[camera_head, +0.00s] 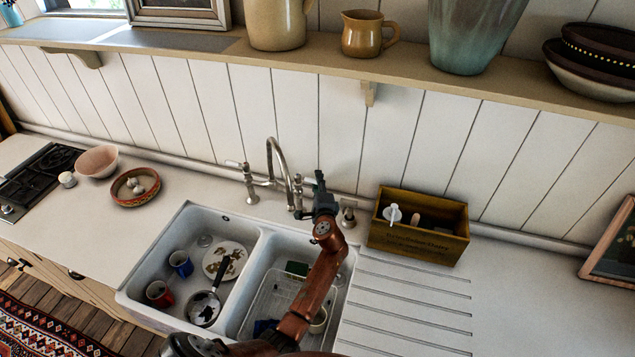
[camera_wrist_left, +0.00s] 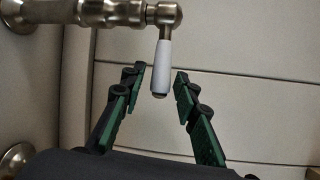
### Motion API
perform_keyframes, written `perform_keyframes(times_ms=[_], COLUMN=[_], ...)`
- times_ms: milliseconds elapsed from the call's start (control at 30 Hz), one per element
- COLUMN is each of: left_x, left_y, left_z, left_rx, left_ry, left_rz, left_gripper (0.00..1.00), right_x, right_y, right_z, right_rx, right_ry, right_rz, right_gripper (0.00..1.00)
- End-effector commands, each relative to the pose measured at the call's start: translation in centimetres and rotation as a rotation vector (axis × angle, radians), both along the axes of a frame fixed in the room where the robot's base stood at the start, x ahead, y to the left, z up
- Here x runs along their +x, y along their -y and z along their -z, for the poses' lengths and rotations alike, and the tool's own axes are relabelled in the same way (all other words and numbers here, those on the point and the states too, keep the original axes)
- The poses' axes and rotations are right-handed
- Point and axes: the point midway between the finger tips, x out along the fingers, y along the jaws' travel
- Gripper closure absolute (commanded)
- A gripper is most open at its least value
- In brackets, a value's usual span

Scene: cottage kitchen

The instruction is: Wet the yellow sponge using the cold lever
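The steel tap (camera_head: 277,160) arches over the double sink. A lever with a white handle (camera_wrist_left: 162,62) hangs from the tap's fitting in the left wrist view, its tip between my fingertips with gaps on both sides. I see no hot or cold mark on it. Another white-ended lever (camera_head: 236,164) is on the tap's left side. My left gripper (camera_head: 320,182), also in the left wrist view (camera_wrist_left: 159,80), is open and empty at the tap's right side. I cannot make out the yellow sponge; my arm covers part of the right basin. My right gripper is not in view.
The left basin (camera_head: 150,285) holds mugs, a plate and a pan. A rack (camera_head: 262,300) and a green item (camera_head: 297,268) are in the right basin. A wooden box (camera_head: 425,248) stands right of the tap. A shelf (camera_head: 330,70) runs above.

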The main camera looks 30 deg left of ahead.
Motion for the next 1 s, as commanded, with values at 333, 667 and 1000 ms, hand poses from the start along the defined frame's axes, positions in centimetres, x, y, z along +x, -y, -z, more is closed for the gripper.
perform_keyframes(times_ms=[333,667,1000], left_x=[0.0,0.0,-0.4], left_y=[0.0,0.0,-0.2], left_z=[0.0,0.0,-0.2], left_rx=[0.0,0.001,0.005], left_ry=[0.0,-0.001,-0.004], left_rz=[0.0,0.0,0.039], left_gripper=[0.97,1.0,1.0], right_x=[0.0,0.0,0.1], right_y=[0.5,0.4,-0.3], right_z=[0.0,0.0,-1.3], right_rx=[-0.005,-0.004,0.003], right_ry=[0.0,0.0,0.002], right_rz=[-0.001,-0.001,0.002], right_gripper=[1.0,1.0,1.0])
